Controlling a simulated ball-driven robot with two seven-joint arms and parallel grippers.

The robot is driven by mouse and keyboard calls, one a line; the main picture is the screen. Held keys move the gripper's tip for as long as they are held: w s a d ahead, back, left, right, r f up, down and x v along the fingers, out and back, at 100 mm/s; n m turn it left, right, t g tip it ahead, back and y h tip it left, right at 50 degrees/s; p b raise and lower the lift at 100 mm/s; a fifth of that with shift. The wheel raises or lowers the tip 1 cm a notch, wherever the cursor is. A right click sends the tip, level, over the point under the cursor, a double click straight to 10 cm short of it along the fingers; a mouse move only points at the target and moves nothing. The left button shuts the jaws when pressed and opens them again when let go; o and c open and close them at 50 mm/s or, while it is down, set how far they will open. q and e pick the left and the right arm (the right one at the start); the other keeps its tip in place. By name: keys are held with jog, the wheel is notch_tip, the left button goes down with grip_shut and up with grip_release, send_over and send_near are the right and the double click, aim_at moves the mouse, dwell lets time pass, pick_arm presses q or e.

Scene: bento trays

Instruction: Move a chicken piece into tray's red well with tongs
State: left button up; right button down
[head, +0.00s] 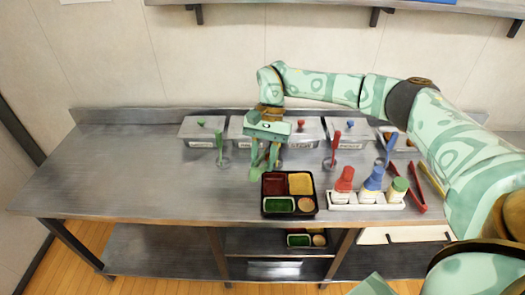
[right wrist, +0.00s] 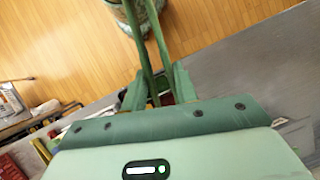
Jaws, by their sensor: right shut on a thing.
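The bento tray (head: 264,213) is black and stands on the steel counter. Its red well (head: 274,185) is at the back left, beside a yellow well, with a green well in front. My right gripper (head: 263,158) is shut on green tongs (head: 256,173), held tips-down just left of and behind the tray. In the right wrist view the two green tong arms (right wrist: 146,55) run up from between the fingers (right wrist: 155,90). I cannot make out a chicken piece at the tips or in the red well. My left gripper is not in view.
Several lidded steel containers (head: 201,130) line the back. Red-handled (head: 335,148) and green-handled (head: 219,145) utensils stand upright. Sauce bottles (head: 343,180) sit in a white holder right of the tray, with red tongs (head: 416,188) beyond. The counter's left side is clear.

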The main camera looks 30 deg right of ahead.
notch_tip(320, 180, down, 13)
jog(key=b, duration=0.7)
jog(key=shift+f, duration=0.15)
jog(key=shift+f+b, duration=1)
jog(key=shift+f, duration=0.45)
jog(key=c, duration=1.5)
grip_release()
jog(key=shift+r, duration=0.1)
notch_tip(320, 180, up, 12)
jog(key=p, duration=0.7)
